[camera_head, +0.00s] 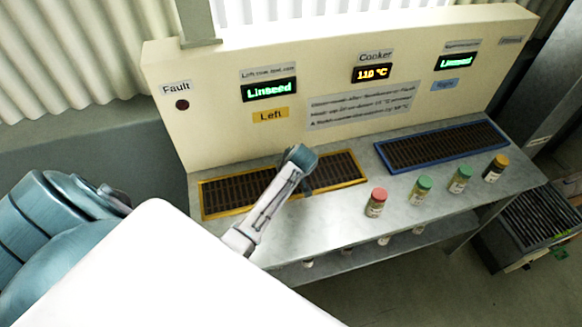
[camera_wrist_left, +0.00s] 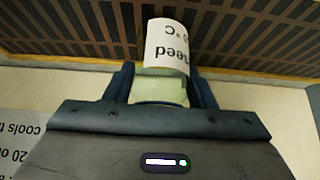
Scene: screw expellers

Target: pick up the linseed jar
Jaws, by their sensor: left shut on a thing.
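My left gripper (camera_wrist_left: 163,86) is shut on a jar (camera_wrist_left: 167,46) in the left wrist view. The jar has a pale green body and a white label, of which "seed" and "°C" can be read; the start of the name is hidden. The jar shows against a dark slatted grate. In the head view my left arm reaches over the yellow-framed grate (camera_head: 222,197), and the held jar cannot be made out there. My right gripper is not in view.
A red-lidded jar (camera_head: 376,202), a green-lidded jar (camera_head: 421,188), another green-lidded jar (camera_head: 460,179) and a yellow-lidded jar (camera_head: 495,167) stand on the metal counter (camera_head: 340,222). A blue-framed grate (camera_head: 440,145) lies behind them. A panel (camera_head: 215,125) rises at the back.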

